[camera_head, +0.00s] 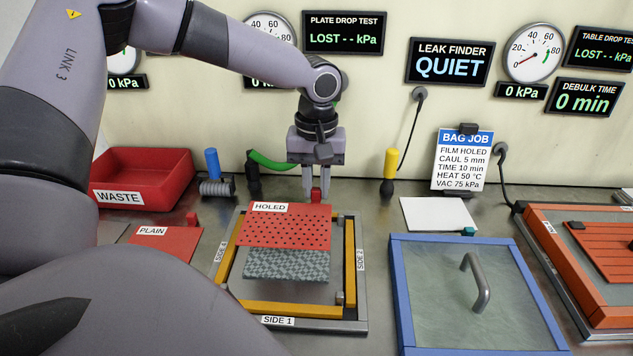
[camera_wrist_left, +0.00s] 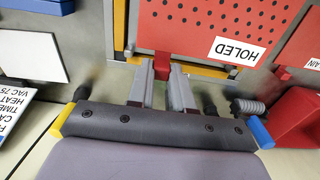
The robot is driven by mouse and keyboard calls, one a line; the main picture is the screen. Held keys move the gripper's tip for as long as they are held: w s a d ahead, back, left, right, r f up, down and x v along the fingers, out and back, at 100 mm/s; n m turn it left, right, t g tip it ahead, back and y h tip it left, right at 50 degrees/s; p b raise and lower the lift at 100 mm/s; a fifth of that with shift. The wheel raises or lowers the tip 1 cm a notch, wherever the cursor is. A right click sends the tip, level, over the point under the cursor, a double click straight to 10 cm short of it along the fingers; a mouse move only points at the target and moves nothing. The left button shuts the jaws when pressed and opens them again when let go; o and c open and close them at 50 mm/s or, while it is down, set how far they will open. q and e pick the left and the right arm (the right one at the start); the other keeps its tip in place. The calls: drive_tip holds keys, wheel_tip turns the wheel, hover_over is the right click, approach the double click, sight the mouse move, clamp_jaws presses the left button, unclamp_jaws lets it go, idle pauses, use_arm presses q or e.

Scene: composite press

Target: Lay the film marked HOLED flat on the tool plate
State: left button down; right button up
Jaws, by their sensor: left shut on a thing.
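The red film marked HOLED (camera_head: 288,229), dotted with small holes, spreads over the back part of the tool plate (camera_head: 290,293). Its label also shows upside down in the left wrist view (camera_wrist_left: 236,50). My left gripper (camera_head: 316,196) points down at the film's back edge, shut on its red tab (camera_wrist_left: 162,62). A grey patterned ply (camera_head: 287,264) lies on the plate, its back part hidden by the film. The film looks flat; I cannot tell whether it touches the ply or hangs just above. My right gripper is not in view.
Yellow strips (camera_head: 349,250) frame the plate. A red PLAIN film (camera_head: 165,243) lies left, before the red WASTE bin (camera_head: 143,180). A blue-framed lid (camera_head: 478,290) with a handle stands right. A green hose (camera_head: 270,160) and a yellow-handled tool (camera_head: 390,168) stand near the gripper.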

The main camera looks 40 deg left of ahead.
use_arm(q)
drive_tip(key=shift+r, duration=0.1)
drive_tip(key=shift+f+b, duration=1.65)
drive_tip(key=shift+f, duration=1.5)
drive_tip(key=shift+f, duration=0.2)
drive_tip(key=shift+f, duration=0.3)
drive_tip(key=shift+f+b, duration=0.2)
drive_tip(key=shift+b, duration=0.15)
